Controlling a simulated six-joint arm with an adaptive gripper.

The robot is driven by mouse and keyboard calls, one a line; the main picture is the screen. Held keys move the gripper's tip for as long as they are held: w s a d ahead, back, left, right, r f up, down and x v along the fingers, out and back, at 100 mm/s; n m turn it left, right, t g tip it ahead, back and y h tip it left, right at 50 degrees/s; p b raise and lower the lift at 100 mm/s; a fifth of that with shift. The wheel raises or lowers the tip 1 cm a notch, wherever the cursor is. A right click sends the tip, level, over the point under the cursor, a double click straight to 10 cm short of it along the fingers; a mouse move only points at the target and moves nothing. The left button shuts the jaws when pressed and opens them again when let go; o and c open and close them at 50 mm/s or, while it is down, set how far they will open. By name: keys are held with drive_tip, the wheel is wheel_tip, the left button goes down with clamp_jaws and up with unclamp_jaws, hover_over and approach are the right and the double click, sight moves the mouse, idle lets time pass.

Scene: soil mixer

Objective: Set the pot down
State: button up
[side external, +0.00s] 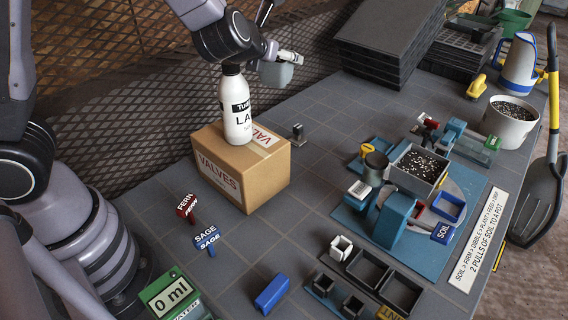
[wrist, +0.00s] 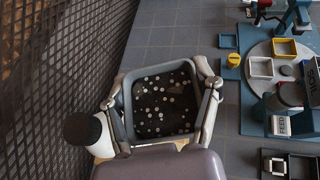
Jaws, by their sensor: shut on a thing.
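A small grey square pot (wrist: 158,104) filled with dark, white-speckled soil fills the middle of the wrist view. My gripper (wrist: 161,97) is shut on it, with one finger on each side of the rim. In the side external view the pot (side external: 276,75) hangs from my gripper (side external: 287,60) in the air, upright or nearly so, just right of the white bottle. Its underside is clear of the table. A black tray (side external: 366,267) with several square cells stands at the front right, with a white square pot (side external: 341,246) in or at its left end.
A white bottle (side external: 237,108) stands on a cardboard VALVES box (side external: 240,170), close to the pot; its dark cap (wrist: 82,129) shows in the wrist view. The blue soil station (side external: 395,215) is at right. FERN (side external: 186,205) and SAGE (side external: 206,236) markers stand left. Mid-table is mostly clear.

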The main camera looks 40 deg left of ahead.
drive_tip(key=shift+n+y, duration=0.3)
drive_tip(key=shift+y, duration=0.1)
drive_tip(key=w+d+f, duration=0.1)
drive_tip(key=w+f, duration=0.2)
drive_tip(key=w+d+f, duration=0.2)
drive_tip(key=w+f, duration=0.2)
drive_tip(key=w+d+f, duration=0.2)
drive_tip(key=w+f, duration=0.1)
drive_tip(key=f, duration=0.1)
drive_tip(key=shift+w, duration=0.3)
drive_tip(key=w+d+f, duration=0.2)
drive_tip(key=w+f, duration=0.1)
drive_tip(key=f, duration=0.5)
drive_tip(key=shift+w+f+g, duration=0.25)
drive_tip(key=shift+w+g, duration=0.15)
hover_over(337, 170)
drive_tip(key=shift+n, duration=0.3)
wheel_tip(337, 170, down, 6)
drive_tip(key=shift+s+f, duration=0.1)
drive_tip(key=shift+f, duration=2.25)
drive_tip(key=shift+f, duration=0.15)
drive_tip(key=o, duration=1.2)
drive_tip(key=shift+c, duration=0.2)
